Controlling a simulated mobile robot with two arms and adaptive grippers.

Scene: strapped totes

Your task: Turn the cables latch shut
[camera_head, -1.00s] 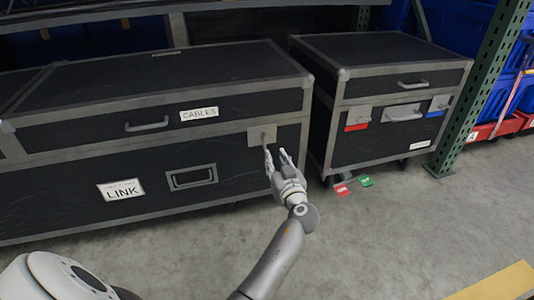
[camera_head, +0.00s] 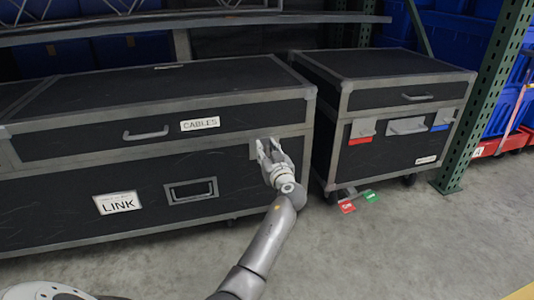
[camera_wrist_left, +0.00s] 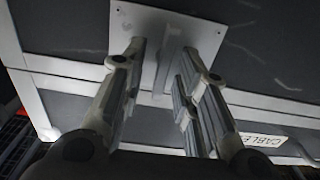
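The cables case (camera_head: 75,130) is a black case with grey edging and a CABLES label (camera_head: 200,124) on its lid front. Its latch is a pale plate (camera_head: 254,150) near the right end of the front, across the lid seam, mostly hidden by my left gripper (camera_head: 268,146). In the left wrist view, the latch plate (camera_wrist_left: 204,32) bears a grey upright handle (camera_wrist_left: 172,58). My left gripper (camera_wrist_left: 163,52) is open there, with a finger on each side of the handle; gaps appear between fingers and handle. My right gripper is out of view.
A smaller black case (camera_head: 390,158) stands to the right, with red (camera_head: 360,140) and blue marked latches. A green rack post (camera_head: 485,95) is at the right. The floor in front is clear.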

